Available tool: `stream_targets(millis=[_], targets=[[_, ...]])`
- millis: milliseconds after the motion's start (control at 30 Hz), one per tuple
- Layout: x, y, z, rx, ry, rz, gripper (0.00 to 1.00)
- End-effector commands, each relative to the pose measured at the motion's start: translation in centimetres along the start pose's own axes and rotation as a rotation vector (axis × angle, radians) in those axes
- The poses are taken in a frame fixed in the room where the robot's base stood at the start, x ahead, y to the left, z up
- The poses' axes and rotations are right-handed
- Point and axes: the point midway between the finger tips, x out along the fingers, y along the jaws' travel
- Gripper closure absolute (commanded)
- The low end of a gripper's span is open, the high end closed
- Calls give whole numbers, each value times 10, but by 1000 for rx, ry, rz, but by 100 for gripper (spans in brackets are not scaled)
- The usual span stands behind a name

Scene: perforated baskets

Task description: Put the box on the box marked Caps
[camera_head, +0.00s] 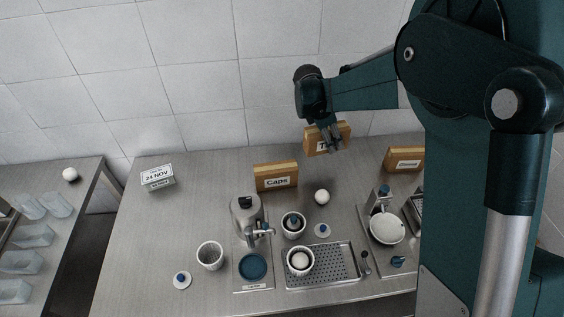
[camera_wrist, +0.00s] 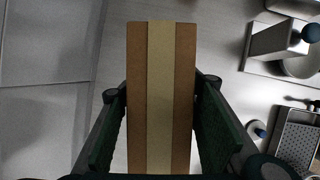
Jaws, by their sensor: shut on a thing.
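A brown box (camera_head: 313,142) with a white label starting with "T" is held by my gripper (camera_head: 332,140) near the back of the counter. The rest of its label is hidden behind the fingers. In the wrist view the box (camera_wrist: 160,60), brown with a tan stripe, sits between both fingers of my gripper (camera_wrist: 160,92). I cannot tell whether it touches the counter. The brown box marked Caps (camera_head: 276,177) stands upright on the counter, to the left of and nearer than the held box. Its top is clear.
A white ball (camera_head: 322,197), a metal pot (camera_head: 245,212) and several cups stand in front of the Caps box. Another brown box (camera_head: 404,159) stands at the right, and a date sign (camera_head: 157,177) at the left. The tiled wall is close behind.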

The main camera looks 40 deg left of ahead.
Motion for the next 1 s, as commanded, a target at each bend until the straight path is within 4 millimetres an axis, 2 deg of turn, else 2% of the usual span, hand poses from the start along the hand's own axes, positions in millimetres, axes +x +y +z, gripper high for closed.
stream_targets(millis=[33, 400, 600, 800, 1000], targets=[[-14, 1, -10, -15, 0, 6, 81], [-99, -4, -94, -130, 0, 54, 81], [-134, -11, -130, -180, 0, 75, 81], [-151, -16, -149, -207, -1, 86, 81], [-154, -17, -154, -213, 0, 89, 81]])
